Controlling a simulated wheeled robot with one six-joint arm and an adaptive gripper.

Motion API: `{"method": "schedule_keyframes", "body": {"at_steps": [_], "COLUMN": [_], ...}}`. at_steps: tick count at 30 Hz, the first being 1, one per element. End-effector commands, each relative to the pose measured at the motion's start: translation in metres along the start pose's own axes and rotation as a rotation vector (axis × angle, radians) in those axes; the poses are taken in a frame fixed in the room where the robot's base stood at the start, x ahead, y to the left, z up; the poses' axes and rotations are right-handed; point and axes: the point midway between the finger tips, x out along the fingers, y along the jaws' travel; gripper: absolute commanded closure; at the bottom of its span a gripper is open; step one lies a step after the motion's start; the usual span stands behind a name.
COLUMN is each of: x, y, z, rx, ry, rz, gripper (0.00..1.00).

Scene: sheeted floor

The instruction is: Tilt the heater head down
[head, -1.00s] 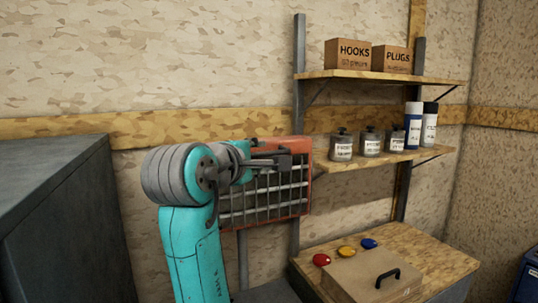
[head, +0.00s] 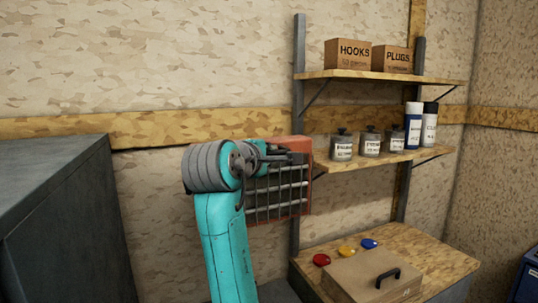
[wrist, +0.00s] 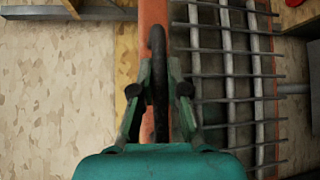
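The heater head (head: 302,146) has an orange-red housing and a barred front grille, and stands left of the shelves in the head view. My arm hides its left part. In the wrist view its orange edge (wrist: 153,15) runs down the middle and its grille (wrist: 232,75) lies to the right. A black curved handle (wrist: 158,60) stands out on that edge. My gripper (wrist: 160,68) has its fingers apart, one on each side of the handle, with gaps visible. In the head view my gripper (head: 290,157) is in front of the heater's upper part.
Shelves at right hold boxes (head: 348,54), tins (head: 342,146) and spray cans (head: 413,125). Below, a wooden bench (head: 440,262) carries a case (head: 372,279) and coloured buttons (head: 345,251). A grey cabinet (head: 60,210) stands at left. The wall between is bare.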

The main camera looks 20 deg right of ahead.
Motion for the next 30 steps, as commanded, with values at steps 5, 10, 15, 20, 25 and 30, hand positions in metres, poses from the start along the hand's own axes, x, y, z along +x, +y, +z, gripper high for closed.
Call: {"method": "schedule_keyframes", "body": {"at_steps": [5, 10, 15, 20, 25, 30], "x": [0.0, 0.0, -0.003, -0.007, -0.013, -0.017], "y": [0.0, -0.001, -0.006, -0.017, -0.033, -0.053], "z": [0.0, 0.0, 0.003, 0.006, 0.012, 0.016], "rx": [0.0, 0.003, 0.032, 0.09, 0.186, 0.299], "ry": [0.0, 0.0, 0.0, 0.001, 0.001, 0.002], "rz": [0.0, 0.004, 0.032, 0.092, 0.188, 0.303], "gripper": [1.0, 1.0, 1.0, 1.0, 1.0, 1.0]}}
